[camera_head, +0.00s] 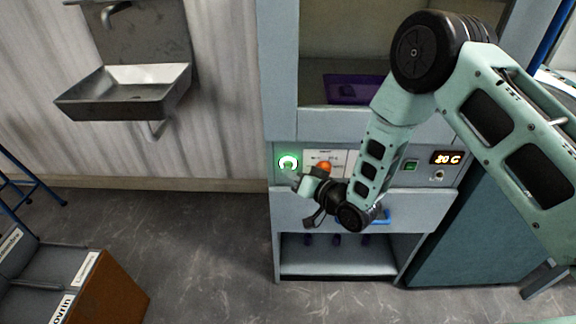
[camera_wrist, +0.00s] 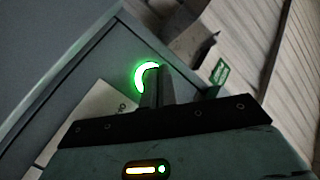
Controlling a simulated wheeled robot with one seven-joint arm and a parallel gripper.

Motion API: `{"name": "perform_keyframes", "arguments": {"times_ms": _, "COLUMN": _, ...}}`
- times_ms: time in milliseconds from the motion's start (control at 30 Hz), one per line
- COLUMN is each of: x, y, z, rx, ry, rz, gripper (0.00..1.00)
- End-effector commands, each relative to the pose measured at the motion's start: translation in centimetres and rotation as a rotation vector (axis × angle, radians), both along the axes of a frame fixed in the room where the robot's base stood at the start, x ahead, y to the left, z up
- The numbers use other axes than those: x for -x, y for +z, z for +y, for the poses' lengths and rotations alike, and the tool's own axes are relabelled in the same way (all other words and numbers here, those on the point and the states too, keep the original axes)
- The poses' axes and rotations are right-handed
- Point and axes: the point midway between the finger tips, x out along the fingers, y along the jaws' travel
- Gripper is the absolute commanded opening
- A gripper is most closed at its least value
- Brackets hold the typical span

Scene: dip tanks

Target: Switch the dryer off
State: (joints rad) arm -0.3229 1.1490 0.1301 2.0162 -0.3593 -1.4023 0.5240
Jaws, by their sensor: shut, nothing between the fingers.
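The dryer (camera_head: 283,215) is a pale grey cabinet with a control panel across its middle. At the panel's left end a round button with a glowing green ring (camera_head: 288,162) is lit; the ring also shows in the wrist view (camera_wrist: 146,75), partly hidden behind my fingers. My gripper (camera_head: 298,182) is shut and empty, just below the lit ring in the head view. In the wrist view its fingertips (camera_wrist: 157,72) overlap the ring's right side. I cannot tell whether they touch it.
Farther right on the panel are a small green switch (camera_head: 410,165) and a lit orange display (camera_head: 446,158). A purple item (camera_head: 350,89) lies in the upper opening. A metal sink (camera_head: 125,90) hangs on the left wall. The floor between is clear; a brown box (camera_head: 105,292) stands lower left.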

Motion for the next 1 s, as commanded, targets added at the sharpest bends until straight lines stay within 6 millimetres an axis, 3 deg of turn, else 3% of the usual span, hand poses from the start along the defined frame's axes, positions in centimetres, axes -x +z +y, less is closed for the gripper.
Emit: {"name": "perform_keyframes", "arguments": {"times_ms": 1000, "x": -0.79, "y": 0.03, "z": -0.02, "rx": 0.000, "ry": 0.000, "rz": 0.000, "gripper": 0.00}}
